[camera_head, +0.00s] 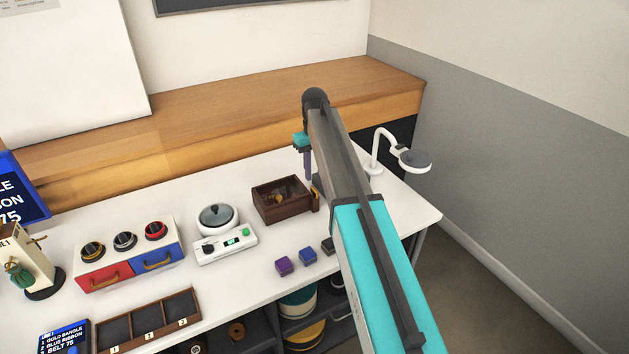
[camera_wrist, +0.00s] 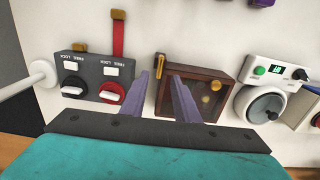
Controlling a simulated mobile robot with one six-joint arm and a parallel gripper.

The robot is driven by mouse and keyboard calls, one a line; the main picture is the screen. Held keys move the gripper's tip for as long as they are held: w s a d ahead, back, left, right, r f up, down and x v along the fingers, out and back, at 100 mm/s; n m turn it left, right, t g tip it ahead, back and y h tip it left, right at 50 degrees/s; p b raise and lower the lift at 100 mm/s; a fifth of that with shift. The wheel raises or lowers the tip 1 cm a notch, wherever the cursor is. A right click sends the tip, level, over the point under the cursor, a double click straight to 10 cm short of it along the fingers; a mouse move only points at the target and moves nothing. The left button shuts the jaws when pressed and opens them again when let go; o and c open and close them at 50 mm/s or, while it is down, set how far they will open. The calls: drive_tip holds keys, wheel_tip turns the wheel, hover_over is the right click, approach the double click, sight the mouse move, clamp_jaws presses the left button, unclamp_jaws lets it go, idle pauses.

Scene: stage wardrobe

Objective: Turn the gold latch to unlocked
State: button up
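A dark grey panel (camera_wrist: 100,78) with two knobs marked FREE LOCK is at the left of the wrist view. Its left knob (camera_wrist: 73,88) has a pale bar handle, and a short gold tab (camera_wrist: 79,47) stands behind it. My gripper (camera_wrist: 168,77) is open and empty, right of the panel and over the edge of the brown box. It also shows in the head view (camera_head: 307,163). My arm hides the panel there.
The brown box (camera_head: 280,212) has a glassy top and a gold piece (camera_wrist: 160,62) on its side. A white scale (camera_head: 226,243), small cubes (camera_head: 283,265) and a white lamp-like stand (camera_head: 378,150) are around it. Open white tabletop lies behind the box.

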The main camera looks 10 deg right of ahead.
wheel_tip(320, 180, up, 7)
drive_tip(key=b, duration=0.1)
idle(0.4)
drive_tip(key=shift+r, duration=0.15)
